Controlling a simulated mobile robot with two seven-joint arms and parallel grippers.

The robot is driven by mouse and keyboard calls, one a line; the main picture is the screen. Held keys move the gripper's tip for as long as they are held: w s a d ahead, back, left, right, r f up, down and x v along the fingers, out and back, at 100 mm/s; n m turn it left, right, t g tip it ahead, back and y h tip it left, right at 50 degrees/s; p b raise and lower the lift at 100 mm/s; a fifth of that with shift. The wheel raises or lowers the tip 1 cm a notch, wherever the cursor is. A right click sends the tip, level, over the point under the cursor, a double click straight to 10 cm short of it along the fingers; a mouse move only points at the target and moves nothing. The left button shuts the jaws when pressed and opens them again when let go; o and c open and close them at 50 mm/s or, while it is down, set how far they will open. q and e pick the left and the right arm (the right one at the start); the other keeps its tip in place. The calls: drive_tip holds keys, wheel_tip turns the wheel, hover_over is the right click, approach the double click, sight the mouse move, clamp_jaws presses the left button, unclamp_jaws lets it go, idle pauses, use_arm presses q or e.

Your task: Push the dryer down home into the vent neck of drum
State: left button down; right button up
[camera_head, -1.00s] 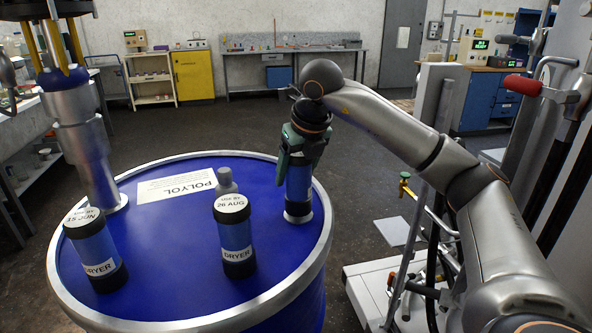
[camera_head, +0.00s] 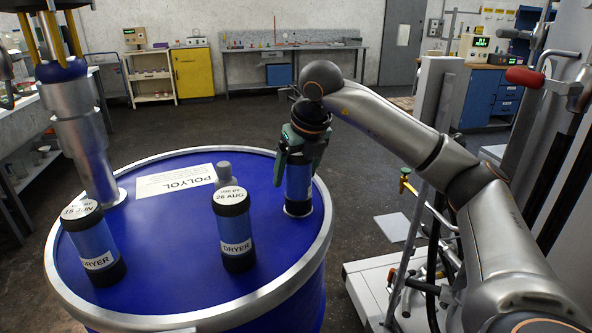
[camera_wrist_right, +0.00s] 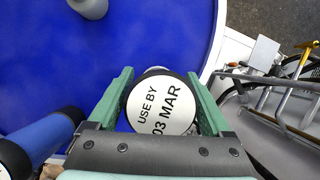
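The blue drum (camera_head: 150,235) stands in front of me with a silver rim. A blue dryer (camera_head: 299,184) with a dark lower band stands upright near the drum's right edge, its foot at the silver vent neck (camera_head: 298,212). My right gripper (camera_head: 299,160) is shut on this dryer from above. In the right wrist view, its green fingers (camera_wrist_right: 160,100) flank the white dryer top marked "USE BY 03 MAR" (camera_wrist_right: 162,103). How deep the dryer sits in the neck is hard to tell. My left gripper is not in view.
Two other dryers stand on the drum, marked "15 JUN" (camera_head: 96,243) and "26 AUG" (camera_head: 235,230). A small grey fitting (camera_head: 224,170) is behind the latter. A metal pump column (camera_head: 82,135) rises at left. A cart with hoses (camera_head: 385,290) stands at right.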

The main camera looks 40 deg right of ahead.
drive_tip(key=shift+o, duration=1)
drive_tip(key=shift+r, duration=0.1)
drive_tip(key=shift+r, duration=0.2)
drive_tip(key=p+v, duration=0.2)
drive_tip(key=v, duration=1)
drive_tip(key=shift+s, duration=0.15)
drive_tip(key=shift+a+f, duration=0.1)
